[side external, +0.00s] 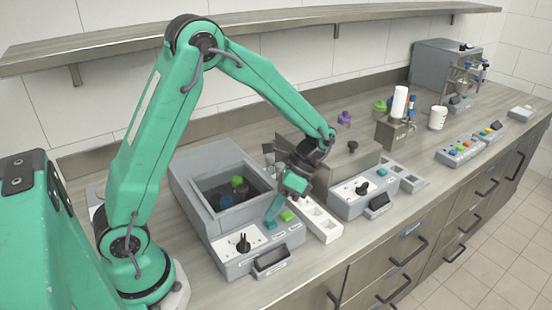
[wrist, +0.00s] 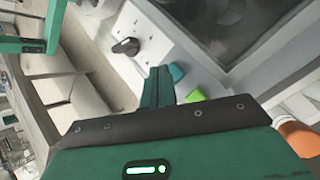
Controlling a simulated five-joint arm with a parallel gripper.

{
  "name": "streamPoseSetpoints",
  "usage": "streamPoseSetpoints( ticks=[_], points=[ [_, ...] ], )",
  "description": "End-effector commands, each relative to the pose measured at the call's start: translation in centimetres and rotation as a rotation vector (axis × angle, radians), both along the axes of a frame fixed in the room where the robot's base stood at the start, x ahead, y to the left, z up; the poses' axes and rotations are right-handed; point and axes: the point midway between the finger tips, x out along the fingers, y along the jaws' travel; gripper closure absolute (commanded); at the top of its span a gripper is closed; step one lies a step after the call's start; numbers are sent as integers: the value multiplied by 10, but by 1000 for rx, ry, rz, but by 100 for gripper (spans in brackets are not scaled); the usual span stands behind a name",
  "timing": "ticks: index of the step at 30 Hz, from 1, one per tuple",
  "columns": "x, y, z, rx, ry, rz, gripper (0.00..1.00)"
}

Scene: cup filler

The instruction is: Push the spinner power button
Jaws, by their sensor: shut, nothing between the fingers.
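The spinner (side external: 190,185) is a grey box with a square open well on top; its front panel also shows in the wrist view (wrist: 215,80). A teal button (side external: 270,226) and a bright green button (side external: 287,216) sit side by side on that panel. The wrist view shows the teal button (wrist: 178,71) and the green one (wrist: 195,96) too. I cannot read which is labelled power. My gripper (side external: 272,215) is shut and empty, pointing down with its tips at the teal button. In the wrist view the tips (wrist: 160,72) are just left of it; I cannot tell whether they touch.
A black knob (side external: 243,243) stands on the panel left of the buttons. A white tray (side external: 320,224) with square holes lies right of the spinner. A second grey machine (side external: 350,203) with a black knob stands farther right. The counter's front edge is close.

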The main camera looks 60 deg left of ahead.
Motion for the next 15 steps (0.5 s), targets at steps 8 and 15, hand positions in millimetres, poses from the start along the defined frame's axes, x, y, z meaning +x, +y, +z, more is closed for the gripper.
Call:
streamPoseSetpoints(
  ticks=[8, 15],
  points=[
    [1, 0, 7, 0, -3, 0, 100],
    [0, 0, 23, 0, -2, 0, 100]
  ],
)
